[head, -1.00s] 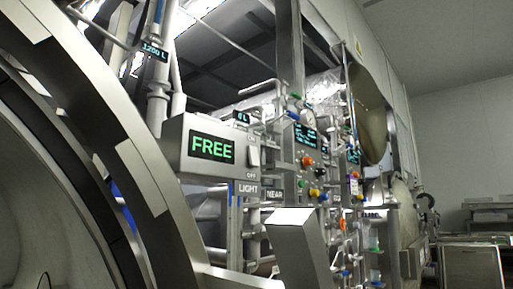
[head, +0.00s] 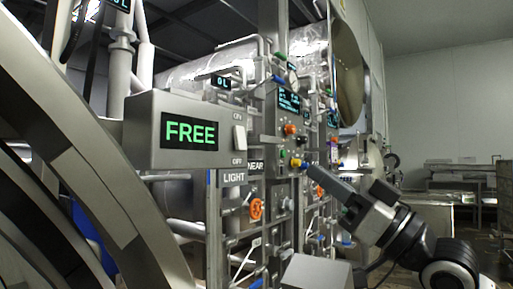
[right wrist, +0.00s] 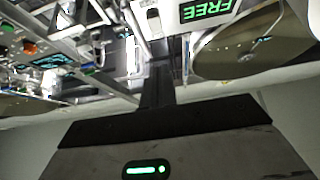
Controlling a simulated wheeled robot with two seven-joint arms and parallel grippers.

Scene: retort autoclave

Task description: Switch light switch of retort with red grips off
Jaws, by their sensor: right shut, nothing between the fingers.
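I cannot tell which way the rocker is tipped. My right gripper (head: 308,168) comes in from the right, shut and empty, apart from the switch, to its right and lower in the picture. The right wrist view shows its shut fingers (right wrist: 157,86), with the switch (right wrist: 153,22) and display upside down beyond them. No red grips are clearly visible. My left gripper is out of view.
A large curved metal retort rim (head: 80,150) fills the left. A bench (head: 460,180) stands far right.

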